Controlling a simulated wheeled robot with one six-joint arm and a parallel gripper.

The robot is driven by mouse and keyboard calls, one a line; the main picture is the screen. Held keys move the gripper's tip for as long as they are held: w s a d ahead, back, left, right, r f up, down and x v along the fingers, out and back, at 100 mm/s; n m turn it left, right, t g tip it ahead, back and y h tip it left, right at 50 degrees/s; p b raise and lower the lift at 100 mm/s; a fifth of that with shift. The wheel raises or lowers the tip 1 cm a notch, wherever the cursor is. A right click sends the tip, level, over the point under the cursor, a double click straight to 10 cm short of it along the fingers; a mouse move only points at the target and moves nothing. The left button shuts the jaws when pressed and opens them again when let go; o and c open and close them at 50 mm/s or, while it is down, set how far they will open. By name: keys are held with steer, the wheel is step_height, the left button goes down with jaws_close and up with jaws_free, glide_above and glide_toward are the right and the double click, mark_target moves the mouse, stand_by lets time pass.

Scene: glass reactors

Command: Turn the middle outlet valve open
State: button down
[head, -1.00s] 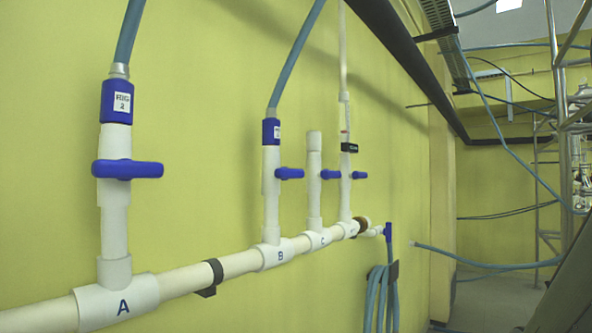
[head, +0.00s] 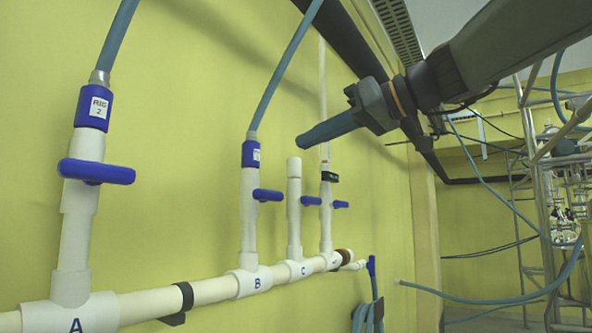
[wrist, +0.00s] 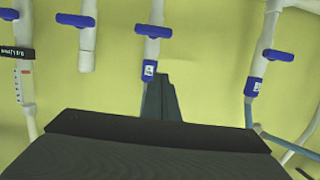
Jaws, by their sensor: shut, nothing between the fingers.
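White upright outlet pipes rise from a white manifold (head: 212,290) on the yellow wall, labelled A, B and C, with one more at the far end. Each has a blue valve handle: A (head: 96,171), B (head: 267,195), C (head: 311,200) and the far one (head: 341,204). All handles lie crosswise to their pipes. My gripper (head: 304,141) is shut and empty, pointing left above the short capped C pipe and near B's blue hose fitting (head: 250,154). In the wrist view my fingers (wrist: 160,84) show close to B's fitting, with B's handle (wrist: 153,30) beyond.
Blue hoses rise from outlets A (head: 118,35) and B (head: 285,70). A dark pipe (head: 345,45) runs along the wall behind my arm. Metal scaffolding (head: 535,190) and hanging hoses stand at the right. The wall between A and B is clear.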

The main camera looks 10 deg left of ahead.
steer(key=p, duration=0.3)
glide_above(267, 196)
steer(key=s+d, duration=0.1)
steer(key=d, duration=0.1)
step_height(267, 196, down, 2)
steer(key=shift+a+f+p, duration=0.15)
steer(key=shift+f+p, duration=0.45)
steer(key=shift+f, duration=1.65)
steer(key=shift+w+f+b, duration=0.1)
steer(key=shift+b, duration=0.35)
steer(key=shift+b, duration=0.35)
